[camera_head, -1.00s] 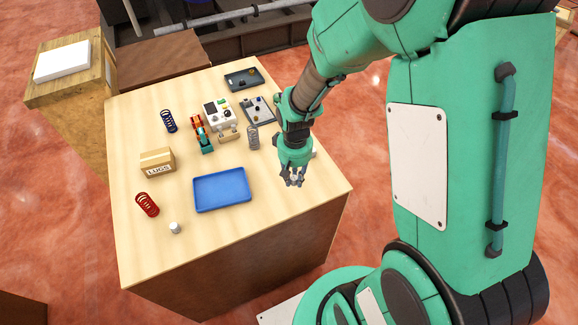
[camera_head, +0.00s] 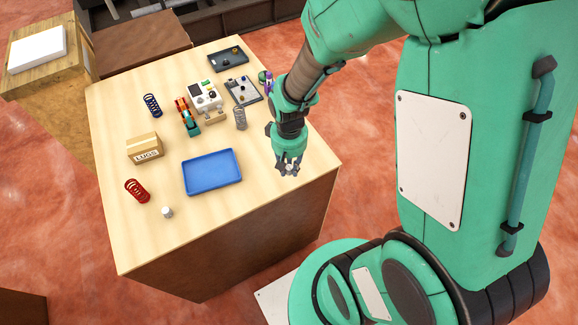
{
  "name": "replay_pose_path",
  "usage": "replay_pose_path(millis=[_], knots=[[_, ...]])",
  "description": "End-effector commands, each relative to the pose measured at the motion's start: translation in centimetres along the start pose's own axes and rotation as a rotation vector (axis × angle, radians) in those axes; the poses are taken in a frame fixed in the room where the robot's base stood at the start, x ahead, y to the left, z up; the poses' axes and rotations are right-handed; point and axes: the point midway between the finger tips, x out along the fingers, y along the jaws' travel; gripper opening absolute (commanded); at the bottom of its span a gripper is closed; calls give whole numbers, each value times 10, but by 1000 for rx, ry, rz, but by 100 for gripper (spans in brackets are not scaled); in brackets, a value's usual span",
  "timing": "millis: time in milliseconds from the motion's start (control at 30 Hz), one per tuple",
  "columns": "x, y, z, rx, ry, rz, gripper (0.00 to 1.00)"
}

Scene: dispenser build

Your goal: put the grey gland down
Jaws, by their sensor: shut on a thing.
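My gripper (camera_head: 289,168) points down close above the right front part of the wooden table (camera_head: 250,205), right of the blue tray. Its fingers are shut on a small pale grey piece, the grey gland (camera_head: 290,171), mostly hidden between the fingertips. I cannot tell whether the gland touches the tabletop.
The empty blue tray (camera_head: 212,172) lies left of my gripper. A LUGS box (camera_head: 145,147), a red spring (camera_head: 137,191) and a white cylinder (camera_head: 167,212) are further left. A grey spring (camera_head: 240,117) and a clipboard-like panel (camera_head: 243,91) stand behind. The table's front edge is near.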

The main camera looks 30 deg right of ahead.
Motion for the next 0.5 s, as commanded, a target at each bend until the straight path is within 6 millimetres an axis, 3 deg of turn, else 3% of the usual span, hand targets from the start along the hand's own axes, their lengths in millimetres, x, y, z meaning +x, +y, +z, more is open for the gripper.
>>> replay_pose_path(millis=[500], knots=[[0, -3, -1, -1, 0, 0, 8]])
